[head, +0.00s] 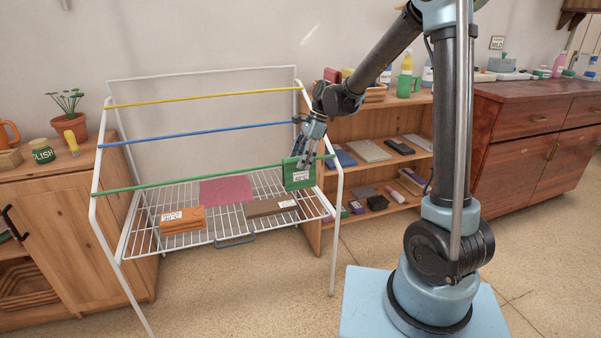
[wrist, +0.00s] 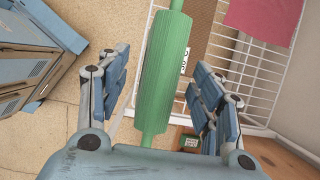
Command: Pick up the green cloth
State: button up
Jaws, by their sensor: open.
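The green cloth (head: 299,178) with a white label hangs folded over the green front bar (head: 200,180) of a white drying rack, near the bar's right end. In the wrist view the cloth (wrist: 155,85) is seen from above, draped over the bar. My gripper (head: 307,152) is over the cloth and pointing down. In the wrist view my gripper (wrist: 160,72) is open, with one finger on each side of the cloth and visible space between the fingers and the cloth. The fingers hide part of the cloth in the head view.
The rack's wire shelf (head: 184,195) holds a pink cloth (head: 226,190), an orange folded stack (head: 182,220) and a brown folded item (head: 270,206). Blue (head: 200,132) and yellow (head: 200,97) bars run behind. A wooden shelf unit (head: 345,127) with several items stands close behind on the right.

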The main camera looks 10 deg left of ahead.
aim_at(299, 171)
jog(key=shift+x, duration=2.65)
jog(key=shift+a+f, duration=0.1)
jog(key=shift+f, duration=0.05)
jog(key=c, duration=1.2)
